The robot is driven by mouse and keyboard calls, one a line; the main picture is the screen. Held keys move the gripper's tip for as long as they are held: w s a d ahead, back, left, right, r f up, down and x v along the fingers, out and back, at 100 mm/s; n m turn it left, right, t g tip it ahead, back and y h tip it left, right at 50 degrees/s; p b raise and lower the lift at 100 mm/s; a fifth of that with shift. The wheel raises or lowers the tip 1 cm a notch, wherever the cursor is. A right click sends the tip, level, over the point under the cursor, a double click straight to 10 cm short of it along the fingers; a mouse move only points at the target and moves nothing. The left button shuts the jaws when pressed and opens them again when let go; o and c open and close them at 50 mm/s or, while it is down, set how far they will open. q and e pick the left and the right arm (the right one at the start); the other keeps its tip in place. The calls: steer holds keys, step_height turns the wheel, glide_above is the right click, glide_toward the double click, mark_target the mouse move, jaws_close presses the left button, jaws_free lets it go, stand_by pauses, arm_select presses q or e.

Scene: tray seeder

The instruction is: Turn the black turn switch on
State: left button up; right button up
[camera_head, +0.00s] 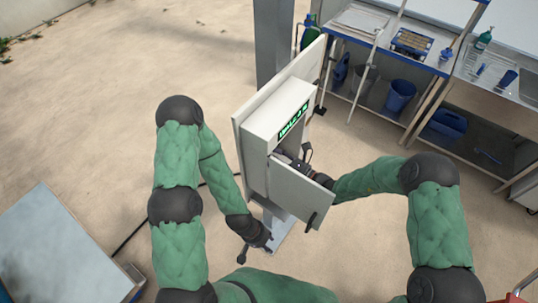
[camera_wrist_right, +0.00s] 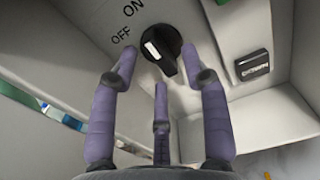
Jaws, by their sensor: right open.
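The black turn switch (camera_wrist_right: 168,66) sits on a pale panel in the right wrist view, beside printed ON and OFF labels. Its white mark is on the side by the OFF label. My right gripper (camera_wrist_right: 160,62) is open, with its purple fingers spread around the lower side of the switch; I cannot tell whether they touch it. In the head view the switch is hidden inside the control box (camera_head: 262,128), behind its open door (camera_head: 296,195). My left gripper (camera_head: 258,242) hangs low beside the box; its fingers are too small to judge.
A black labelled part (camera_wrist_right: 253,65) is on the panel right of the switch. A grey cabinet (camera_head: 60,250) stands at left. A bench (camera_head: 440,70) with blue bins is at upper right. Open floor lies at upper left.

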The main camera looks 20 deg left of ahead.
steer(key=v, duration=1.1)
steer(key=shift+d, duration=0.15)
